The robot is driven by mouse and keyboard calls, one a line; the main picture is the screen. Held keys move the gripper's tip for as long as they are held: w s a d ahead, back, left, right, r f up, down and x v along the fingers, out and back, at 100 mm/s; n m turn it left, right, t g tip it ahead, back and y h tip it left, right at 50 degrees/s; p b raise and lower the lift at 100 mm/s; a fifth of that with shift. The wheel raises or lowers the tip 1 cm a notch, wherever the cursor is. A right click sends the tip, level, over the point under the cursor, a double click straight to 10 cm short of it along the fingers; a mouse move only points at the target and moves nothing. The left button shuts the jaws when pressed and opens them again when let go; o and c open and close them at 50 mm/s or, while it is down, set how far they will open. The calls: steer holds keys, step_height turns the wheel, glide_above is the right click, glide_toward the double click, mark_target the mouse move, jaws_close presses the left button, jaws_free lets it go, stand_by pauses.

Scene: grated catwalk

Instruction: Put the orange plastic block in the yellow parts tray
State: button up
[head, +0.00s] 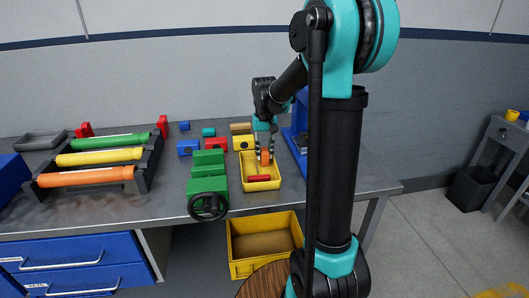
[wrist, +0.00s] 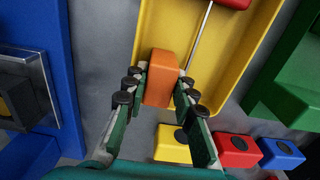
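The yellow parts tray (head: 275,183) lies on the grey bench, and it fills the upper middle of the wrist view (wrist: 250,50). My gripper (head: 264,150) points down at the tray's far part. In the wrist view its fingers (wrist: 158,88) press on both sides of the orange plastic block (wrist: 160,72). The block (head: 265,158) is over or inside the tray; I cannot tell if it touches the tray floor. A screwdriver with a red handle (head: 259,178) and a metal shaft (wrist: 199,38) lies in the tray beside the block.
A green vise (head: 207,180) stands just left of the tray, and a blue machine (head: 297,135) just right. Behind are yellow (head: 243,142), red (head: 215,145) and blue (head: 187,147) blocks. A rack with coloured tubes (head: 100,156) stands left. A yellow crate (head: 240,267) sits below.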

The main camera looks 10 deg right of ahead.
mark_target(265, 150)
steer(key=o, duration=0.4)
steer(key=shift+c, duration=0.2)
steer(key=shift+r, duration=0.1)
step_height(265, 150, up, 12)
stand_by(0.4)
